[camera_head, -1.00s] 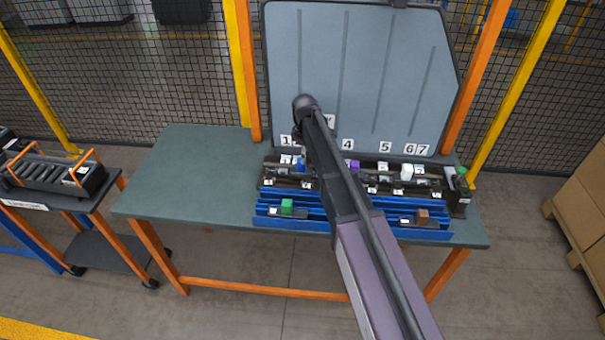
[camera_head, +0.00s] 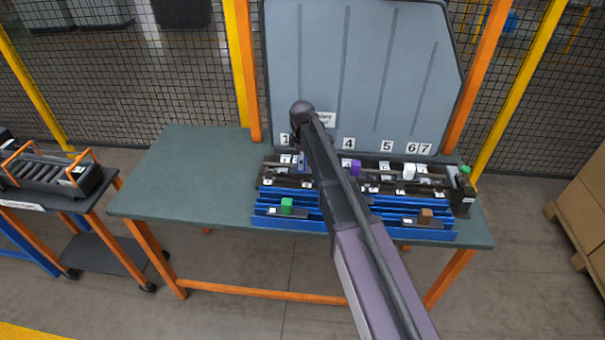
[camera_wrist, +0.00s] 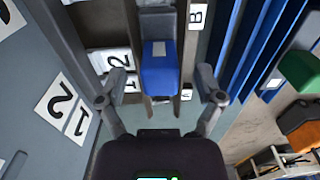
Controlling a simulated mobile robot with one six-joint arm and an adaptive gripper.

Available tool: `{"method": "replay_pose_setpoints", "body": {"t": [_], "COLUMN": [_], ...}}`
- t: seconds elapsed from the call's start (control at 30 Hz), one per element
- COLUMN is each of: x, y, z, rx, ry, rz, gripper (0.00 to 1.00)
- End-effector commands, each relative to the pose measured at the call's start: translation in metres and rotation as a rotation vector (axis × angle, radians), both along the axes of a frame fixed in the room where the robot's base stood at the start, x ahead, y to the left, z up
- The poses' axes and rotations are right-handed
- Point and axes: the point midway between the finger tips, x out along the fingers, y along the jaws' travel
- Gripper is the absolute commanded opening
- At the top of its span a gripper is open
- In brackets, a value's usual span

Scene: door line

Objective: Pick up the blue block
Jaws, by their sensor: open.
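The blue block (camera_wrist: 160,70) sits in a dark slotted fixture in the wrist view, with a pale patch on its top. My gripper (camera_wrist: 162,82) is open, with one finger on each side of the block and a visible gap to both. No grip on it shows. In the head view only a small bit of the blue block (camera_head: 302,164) shows beside my arm, near the left end of the fixture (camera_head: 380,182). My fingers are mostly hidden there by my arm.
A purple block (camera_head: 354,167) and a white block (camera_head: 409,171) stand in the fixture. A green block (camera_head: 287,205) and a brown block (camera_head: 425,215) sit on blue rails in front. A grey numbered panel (camera_head: 400,70) rises behind. The table's left side (camera_head: 190,180) is clear.

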Motion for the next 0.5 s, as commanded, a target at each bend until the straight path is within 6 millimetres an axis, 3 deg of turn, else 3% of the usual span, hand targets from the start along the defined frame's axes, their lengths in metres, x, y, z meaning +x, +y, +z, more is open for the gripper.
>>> {"method": "replay_pose_setpoints", "body": {"t": [0.2, 0.5], "x": [0.000, 0.000], "y": [0.000, 0.000], "z": [-0.018, -0.021], "rx": [0.000, 0.000], "ry": [0.000, 0.000], "rz": [0.000, 0.000], "gripper": [0.86, 0.86]}}
